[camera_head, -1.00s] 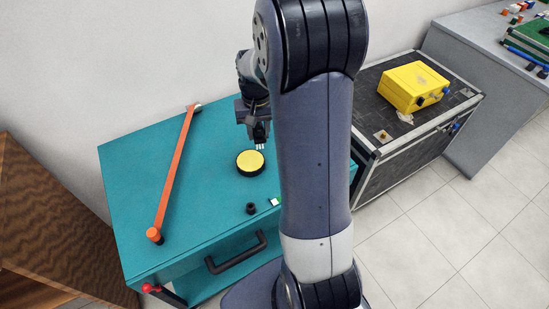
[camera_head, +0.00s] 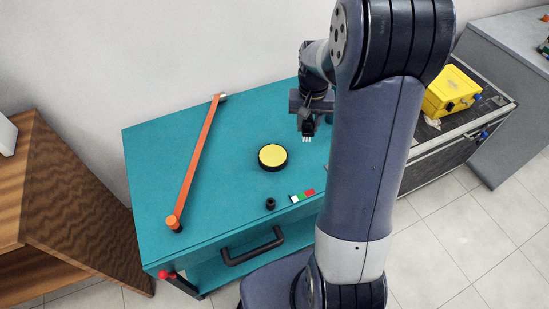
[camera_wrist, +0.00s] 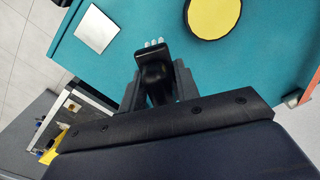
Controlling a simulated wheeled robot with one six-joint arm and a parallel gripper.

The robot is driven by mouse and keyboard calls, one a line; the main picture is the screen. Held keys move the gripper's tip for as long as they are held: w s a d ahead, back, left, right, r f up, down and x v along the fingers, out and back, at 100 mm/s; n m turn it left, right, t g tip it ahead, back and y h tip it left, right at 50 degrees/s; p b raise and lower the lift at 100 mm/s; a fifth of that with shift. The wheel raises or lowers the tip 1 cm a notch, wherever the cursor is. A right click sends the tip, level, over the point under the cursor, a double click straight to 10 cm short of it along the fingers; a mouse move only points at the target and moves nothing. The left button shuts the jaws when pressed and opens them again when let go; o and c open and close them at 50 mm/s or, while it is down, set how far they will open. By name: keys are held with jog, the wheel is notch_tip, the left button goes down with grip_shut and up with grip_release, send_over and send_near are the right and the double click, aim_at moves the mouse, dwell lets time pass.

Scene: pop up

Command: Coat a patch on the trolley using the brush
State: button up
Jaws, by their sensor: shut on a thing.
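My gripper (camera_head: 308,116) is shut on a small black brush (camera_wrist: 152,62) with white bristle tufts, held above the teal trolley (camera_head: 235,203). In the head view the bristles are to the right of and a little behind a round black container with a yellow top (camera_head: 272,156). In the wrist view this container (camera_wrist: 212,15) is at the upper right, apart from the brush. A flat whitish square patch (camera_wrist: 97,28) lies on the trolley top, left of the brush in the wrist view. My arm hides that part of the trolley in the head view.
A long orange bar (camera_head: 197,155) lies along the trolley's left side. A black knob (camera_head: 270,204) and a small green, white and red piece (camera_head: 302,195) sit near its front edge. A black case with a yellow box (camera_head: 452,91) stands to the right.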

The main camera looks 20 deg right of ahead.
jog(key=shift+a, duration=0.1)
dwell(0.3)
jog(key=p, duration=0.5)
send_over(273, 155)
jog(key=shift+f+b, duration=2.3)
jog(key=shift+f, duration=1)
jog(key=shift+f+b, duration=0.4)
jog(key=shift+f, duration=0.15)
notch_tip(273, 155, up, 7)
jog(key=p, duration=0.5)
